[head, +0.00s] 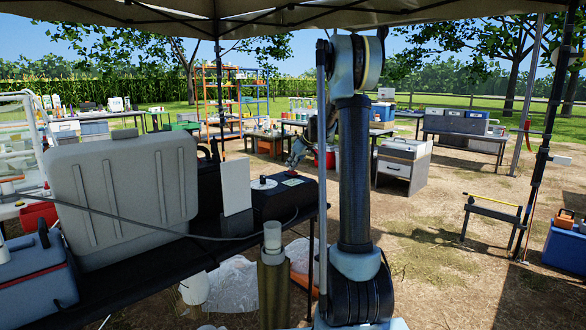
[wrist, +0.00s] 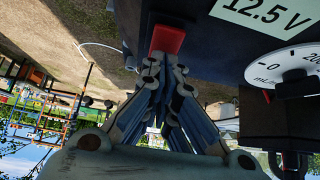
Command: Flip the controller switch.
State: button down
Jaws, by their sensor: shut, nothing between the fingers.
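The controller is a dark box (head: 283,200) on the black table in the head view, with a white dial and a small green display on top. In the wrist view its dark face (wrist: 215,50) shows a "12.5 V" label and a white dial marked in mL. A red switch (wrist: 167,39) stands out from that face. My gripper (wrist: 166,62) is shut and empty, its tips right at the red switch; I cannot tell whether they touch it. In the head view my gripper (head: 296,158) is at the controller's far edge, partly behind my arm.
A large grey case (head: 122,195) and an upright white panel (head: 236,184) stand left of the controller on the black table (head: 150,290). A thin cable (head: 130,221) runs across. A pipe (head: 272,290) stands in front.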

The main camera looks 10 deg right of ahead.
aim_at(294, 172)
jog(key=shift+r, duration=0.1)
jog(key=shift+r, duration=0.3)
jog(key=r, duration=0.2)
jog(key=s+d+r, duration=0.1)
jog(key=shift+s+r, duration=0.1)
jog(key=shift+r, duration=0.2)
jog(key=s+d+r, duration=0.4)
jog(key=s+r, duration=0.1)
jog(key=shift+s+d, duration=0.35)
jog(key=shift+d, duration=0.05)
